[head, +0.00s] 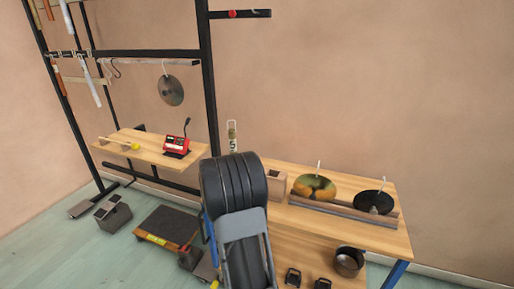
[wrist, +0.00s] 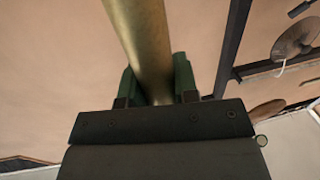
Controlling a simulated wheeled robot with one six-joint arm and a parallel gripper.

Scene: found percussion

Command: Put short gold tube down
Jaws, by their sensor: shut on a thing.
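The short gold tube (wrist: 146,45) is in my gripper (wrist: 158,84) in the wrist view. It runs between the two green finger pads and out past the top edge of the picture, so its far end is cut off. Its near end is hidden by the gripper body. In the head view my black arm hides the gripper. A small upright piece with a "5" label and a loop at its top (head: 232,137) shows just above the arm; I cannot tell whether it is the held tube.
A wooden bench (head: 345,233) at right carries a mottled disc (head: 314,186), a black disc (head: 374,202) and a beam. A black rack (head: 210,90) stands at left with a hanging grey disc (head: 171,90). A wooden shelf (head: 140,150) holds a red device (head: 176,146). A low cart (head: 166,226) is on the floor.

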